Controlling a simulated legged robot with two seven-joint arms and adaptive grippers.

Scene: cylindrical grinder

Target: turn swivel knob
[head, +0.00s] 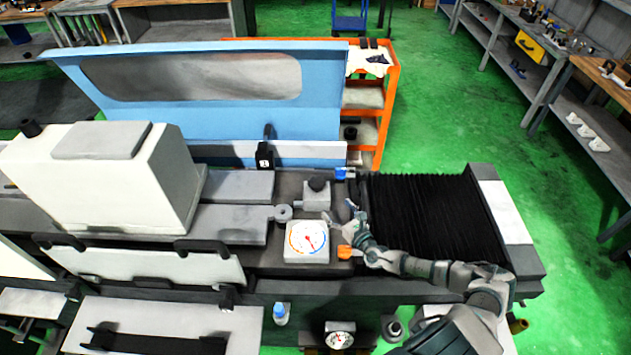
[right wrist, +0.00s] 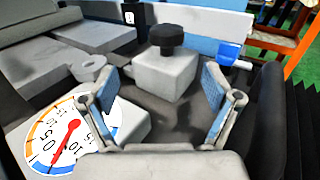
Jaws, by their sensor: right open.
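A black knob (head: 318,184) sits on top of a small pale grey block (head: 317,199) on the grinder's bed, in the middle of the head view. In the right wrist view the knob (right wrist: 168,38) is straight ahead, upright on its block (right wrist: 166,75). My right gripper (head: 347,215) is open and empty, to the right of and nearer than the block. Its two blue-padded fingers (right wrist: 160,92) are spread, with the block and knob beyond and between them. They appear apart from the knob. My left gripper is not in view.
A white dial gauge (head: 307,240) with a red needle lies just in front of the block. A grey round fitting (head: 283,213) is at its left. An orange piece (head: 345,252) and a blue piece (head: 341,173) are close by. Black bellows (head: 435,215) cover the bed's right.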

